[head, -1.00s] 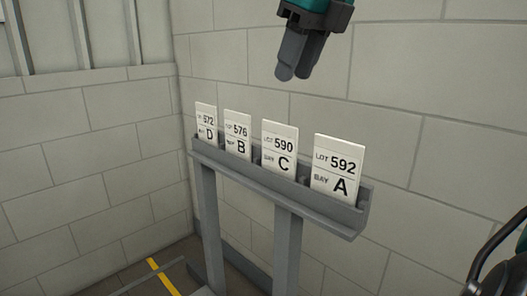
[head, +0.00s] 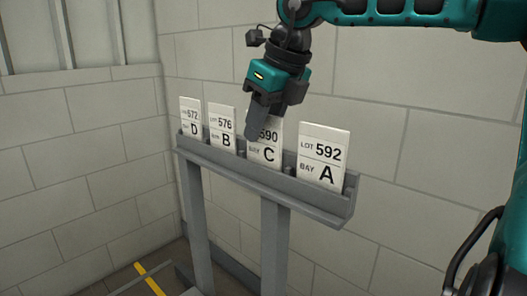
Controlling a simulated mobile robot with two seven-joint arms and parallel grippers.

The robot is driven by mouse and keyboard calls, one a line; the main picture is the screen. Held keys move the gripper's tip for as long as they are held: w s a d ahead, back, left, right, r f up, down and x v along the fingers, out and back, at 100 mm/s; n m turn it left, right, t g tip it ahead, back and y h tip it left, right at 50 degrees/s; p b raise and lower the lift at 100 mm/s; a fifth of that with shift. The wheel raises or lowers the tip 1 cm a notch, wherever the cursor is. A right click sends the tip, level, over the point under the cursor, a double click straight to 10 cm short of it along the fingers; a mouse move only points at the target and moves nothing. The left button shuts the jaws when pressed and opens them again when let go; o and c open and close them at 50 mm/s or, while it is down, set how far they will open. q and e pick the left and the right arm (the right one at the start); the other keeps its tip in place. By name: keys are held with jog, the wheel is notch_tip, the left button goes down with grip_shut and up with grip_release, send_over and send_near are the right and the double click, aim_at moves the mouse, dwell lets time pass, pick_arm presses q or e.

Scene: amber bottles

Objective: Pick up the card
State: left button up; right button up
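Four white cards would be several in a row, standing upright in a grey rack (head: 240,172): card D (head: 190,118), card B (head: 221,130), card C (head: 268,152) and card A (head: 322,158). Card C reads 590 and card A reads LOT 592. My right gripper (head: 255,127) points down at the upper left of card C and covers part of its top and its LOT lettering. Its fingers look close together; whether they touch the card or have it between them cannot be told. My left gripper is not in view.
The rack stands on grey posts (head: 272,245) close to a pale block wall (head: 430,150). Another block wall (head: 80,180) is at the left. A yellow line (head: 150,280) marks the floor at the lower left.

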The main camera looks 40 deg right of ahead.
grip_shut()
jog(key=shift+r, duration=0.1)
dwell(0.5)
